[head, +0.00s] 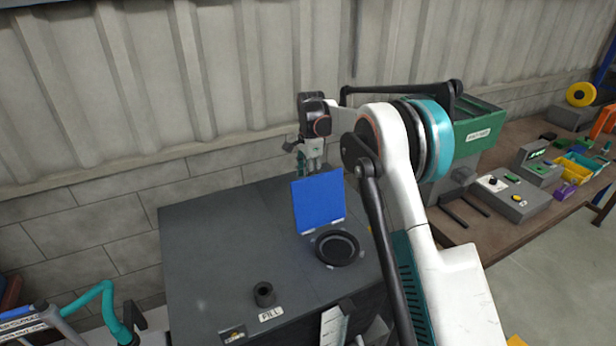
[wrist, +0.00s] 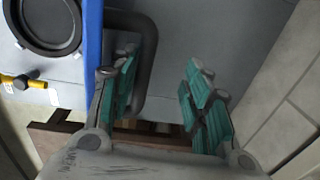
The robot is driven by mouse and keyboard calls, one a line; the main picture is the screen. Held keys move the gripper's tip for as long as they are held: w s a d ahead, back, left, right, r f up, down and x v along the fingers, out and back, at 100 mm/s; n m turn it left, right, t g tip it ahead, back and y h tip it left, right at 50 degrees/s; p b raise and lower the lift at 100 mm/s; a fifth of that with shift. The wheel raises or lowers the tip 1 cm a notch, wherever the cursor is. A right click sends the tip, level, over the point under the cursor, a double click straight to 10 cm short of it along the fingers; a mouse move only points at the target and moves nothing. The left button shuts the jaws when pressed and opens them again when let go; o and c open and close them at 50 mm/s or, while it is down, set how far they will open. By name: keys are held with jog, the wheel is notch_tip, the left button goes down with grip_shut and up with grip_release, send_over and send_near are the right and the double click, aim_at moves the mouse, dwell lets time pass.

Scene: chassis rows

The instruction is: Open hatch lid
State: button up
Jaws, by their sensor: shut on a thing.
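The hatch lid is a blue square panel (head: 318,203) standing upright on the dark grey cabinet top. In the wrist view the lid (wrist: 93,50) shows edge-on at the left. The round black hatch opening (head: 337,248) lies uncovered in front of it; it also shows in the wrist view (wrist: 48,22). My gripper (head: 313,165) is behind the lid's upper edge. In the wrist view a dark bent handle (wrist: 149,50) stands out from the lid's back and passes between my teal-padded fingers. The gripper is shut on this handle, though the exact contact is hard to see.
The cabinet top (head: 205,250) is clear at the left. A short black pipe (head: 264,294) with a "FILL" label stands near the front. A wall (head: 120,80) rises close behind. A bench (head: 490,228) with a green box (head: 476,130) and devices is at the right.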

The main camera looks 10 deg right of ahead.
notch_tip(320, 180, up, 11)
jog(key=shift+s, duration=0.3)
jog(key=shift+r, duration=0.1)
jog(key=s+d+r+n+t+b, duration=0.2)
jog(key=s+d+r+n+b, duration=0.15)
jog(key=s, duration=0.75)
jog(key=s+d+r+n+t+b, duration=0.15)
jog(key=s+r+n, duration=0.25)
jog(key=s, duration=0.8)
jog(key=s+d+f+n+t+b, duration=0.1)
jog(key=s+f+n, duration=0.1)
jog(key=s+f, duration=0.3)
jog(key=s+d+f+n+t+b, duration=0.1)
jog(key=s+f, duration=0.4)
jog(key=s, duration=0.6)
jog(key=s+d+f+n+t+b, duration=0.1)
jog(key=s+f+n+b, duration=0.2)
jog(key=s, duration=0.5)
notch_tip(320, 180, down, 2)
jog(key=shift+f+n, duration=0.1)
jog(key=shift+n, duration=0.35)
